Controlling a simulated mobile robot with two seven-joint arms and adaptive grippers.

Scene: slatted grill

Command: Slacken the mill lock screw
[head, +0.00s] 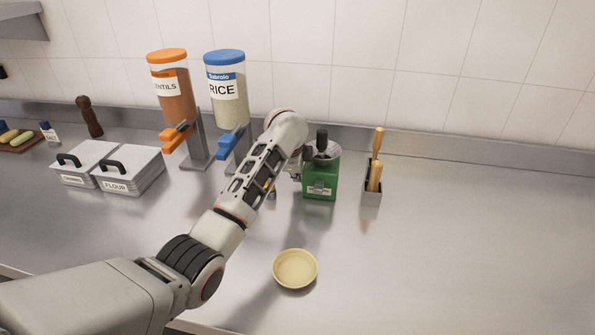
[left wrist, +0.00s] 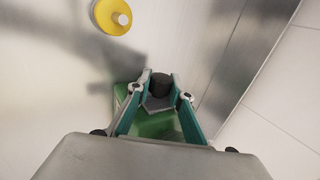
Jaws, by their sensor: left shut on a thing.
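The mill is a green box (head: 320,186) with a pale label, a grey top and an upright black knob (head: 321,139). It stands on the counter near the back wall. My left gripper (head: 297,166) reaches it from the left at the height of its top; the fingers are mostly hidden by my arm in the head view. In the left wrist view the two teal-sided fingers (left wrist: 160,92) close in on the black knob (left wrist: 161,84), with the green body (left wrist: 155,126) below. Exact finger contact is hard to see. My right gripper is not in view.
A pale yellow bowl (head: 295,268) sits in front of the mill. A holder with wooden-handled tools (head: 371,197) stands to its right. Lentils (head: 173,90) and rice (head: 226,90) dispensers and lidded bins (head: 128,168) are left. A yellow round thing (left wrist: 112,16) lies near. The right counter is clear.

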